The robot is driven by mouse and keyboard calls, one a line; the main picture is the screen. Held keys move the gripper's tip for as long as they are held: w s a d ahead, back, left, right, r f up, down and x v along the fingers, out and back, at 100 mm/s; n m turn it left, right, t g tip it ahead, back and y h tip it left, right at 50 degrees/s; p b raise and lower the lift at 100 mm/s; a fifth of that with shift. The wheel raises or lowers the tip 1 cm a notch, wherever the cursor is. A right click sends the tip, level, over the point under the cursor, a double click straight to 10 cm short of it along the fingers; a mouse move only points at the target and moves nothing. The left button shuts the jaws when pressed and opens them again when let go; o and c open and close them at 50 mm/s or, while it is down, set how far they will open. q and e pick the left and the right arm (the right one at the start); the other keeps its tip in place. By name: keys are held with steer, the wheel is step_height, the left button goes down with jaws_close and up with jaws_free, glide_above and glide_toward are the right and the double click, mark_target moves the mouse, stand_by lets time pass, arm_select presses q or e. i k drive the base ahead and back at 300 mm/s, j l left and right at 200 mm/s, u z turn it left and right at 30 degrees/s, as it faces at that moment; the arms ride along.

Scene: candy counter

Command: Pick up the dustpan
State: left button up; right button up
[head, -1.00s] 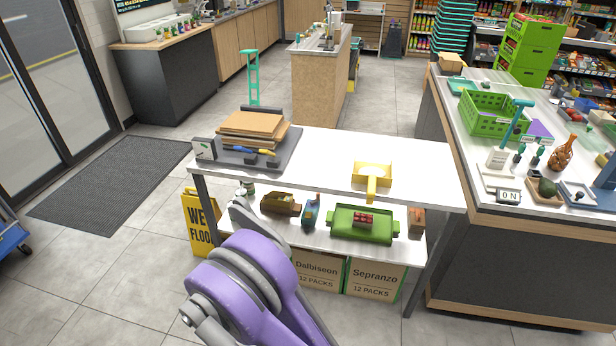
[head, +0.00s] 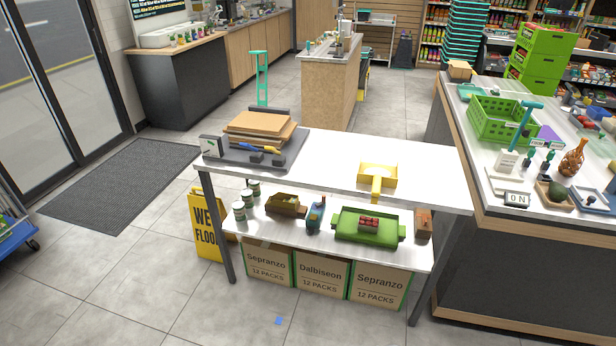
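The yellow dustpan (head: 378,175) lies on the white upper top of the shelf table (head: 332,162), right of its middle. Its pan is toward the back and its short handle points toward me, reaching the table's front edge. Nothing covers it. Neither of my grippers shows in the head view, so I cannot see whether they are open or shut.
A dark tray scale (head: 211,147) with stacked brown boards (head: 261,129) stands on the table's left end. The lower shelf holds a green tray (head: 352,232), jars and bottles. A yellow wet floor sign (head: 205,226) stands at left, a counter (head: 520,265) at right.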

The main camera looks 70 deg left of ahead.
mark_target(379, 176)
steer(key=u, duration=1.5)
